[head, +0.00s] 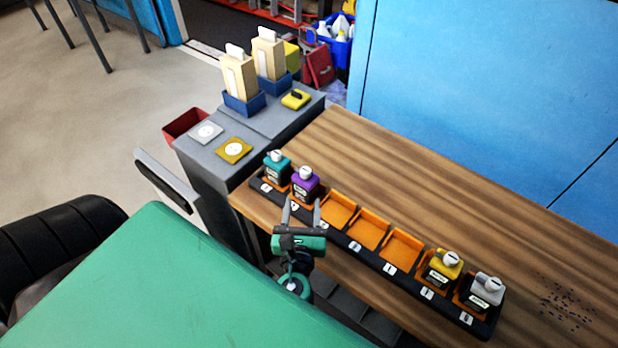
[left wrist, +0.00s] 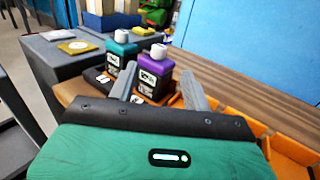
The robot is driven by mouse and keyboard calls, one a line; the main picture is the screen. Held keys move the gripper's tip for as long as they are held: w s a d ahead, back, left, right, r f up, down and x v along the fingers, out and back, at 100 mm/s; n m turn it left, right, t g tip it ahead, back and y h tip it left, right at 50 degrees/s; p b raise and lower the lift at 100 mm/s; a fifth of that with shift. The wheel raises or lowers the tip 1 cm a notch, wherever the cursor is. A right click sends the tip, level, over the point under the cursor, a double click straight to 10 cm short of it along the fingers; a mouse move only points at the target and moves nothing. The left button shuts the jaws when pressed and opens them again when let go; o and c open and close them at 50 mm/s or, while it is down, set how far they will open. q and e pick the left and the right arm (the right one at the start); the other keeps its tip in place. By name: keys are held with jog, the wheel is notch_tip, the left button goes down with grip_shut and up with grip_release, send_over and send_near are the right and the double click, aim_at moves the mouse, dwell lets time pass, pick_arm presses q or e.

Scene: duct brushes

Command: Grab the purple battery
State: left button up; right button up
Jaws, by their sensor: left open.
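The purple battery (head: 305,184) stands upright in a slot of the black and orange rack (head: 362,243) on the wooden table, second from the left. It also shows in the left wrist view (left wrist: 156,70), between my two fingers and beyond their tips. My left gripper (head: 302,203) is open, its fingers pointing at the purple battery from the front. I cannot tell whether the fingertips reach beside its sides. A teal battery (head: 277,165) stands in the slot just to its left. My right gripper is not in view.
Three middle slots (head: 369,230) are empty. A yellow battery (head: 444,266) and a grey battery (head: 484,291) stand at the rack's right end. A grey cabinet (head: 262,122) with boxes is at the left. The table (head: 420,190) behind the rack is clear.

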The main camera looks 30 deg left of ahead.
aim_at(305, 175)
pick_arm(q)
jog(key=x, duration=1.1)
jog(key=shift+w+a+f, duration=0.15)
jog(key=shift+w+a, duration=0.05)
jog(key=shift+w, duration=0.05)
grip_shut()
